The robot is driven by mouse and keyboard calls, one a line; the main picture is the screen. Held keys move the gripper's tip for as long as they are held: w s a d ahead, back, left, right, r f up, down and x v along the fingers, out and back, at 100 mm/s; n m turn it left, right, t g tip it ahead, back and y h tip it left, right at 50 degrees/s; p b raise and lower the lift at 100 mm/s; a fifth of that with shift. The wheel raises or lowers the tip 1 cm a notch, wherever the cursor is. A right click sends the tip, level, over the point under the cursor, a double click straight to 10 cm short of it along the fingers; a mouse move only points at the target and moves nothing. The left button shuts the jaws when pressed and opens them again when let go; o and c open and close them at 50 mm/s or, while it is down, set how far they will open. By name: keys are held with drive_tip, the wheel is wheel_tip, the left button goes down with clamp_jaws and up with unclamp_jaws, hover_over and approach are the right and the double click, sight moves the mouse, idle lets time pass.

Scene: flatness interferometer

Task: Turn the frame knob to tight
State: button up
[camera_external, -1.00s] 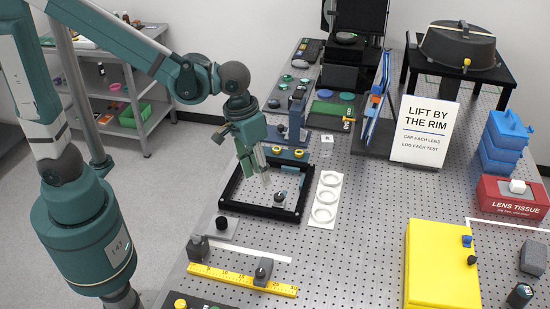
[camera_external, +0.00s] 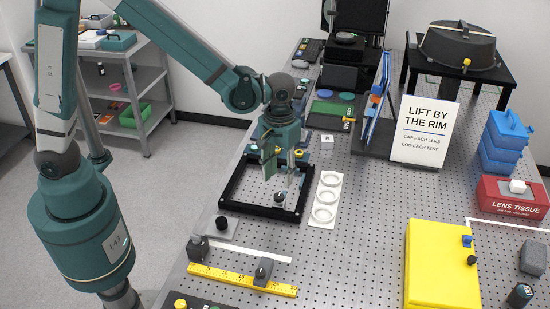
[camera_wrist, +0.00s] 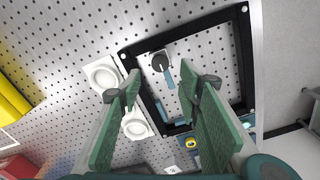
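The black square frame (camera_external: 262,211) lies on the perforated table. A dark round knob (camera_external: 279,197) sits inside it, near its right side. In the wrist view the knob (camera_wrist: 160,62) shows a white pointer mark, with a blue strip beside it, inside the frame (camera_wrist: 243,60). My gripper (camera_external: 281,174) hangs over the frame with its fingers pointing down. In the wrist view my gripper (camera_wrist: 161,84) is open, with its green fingers apart and nothing between them. The knob lies just beyond the fingertips, roughly in line with the gap. I cannot read any tight marking.
A yellow ruler (camera_external: 222,276) with dark blocks lies in front. A post (camera_external: 297,115) and dark stands are behind my gripper. The perforated table (camera_external: 365,235) is clear to the right, before the yellow case (camera_external: 440,260).

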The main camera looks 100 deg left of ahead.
sight(279, 196)
drive_tip(key=shift+f, duration=0.15)
drive_tip(key=shift+f, duration=3.75)
drive_tip(key=shift+c, duration=0.5)
drive_tip(key=c, duration=0.8)
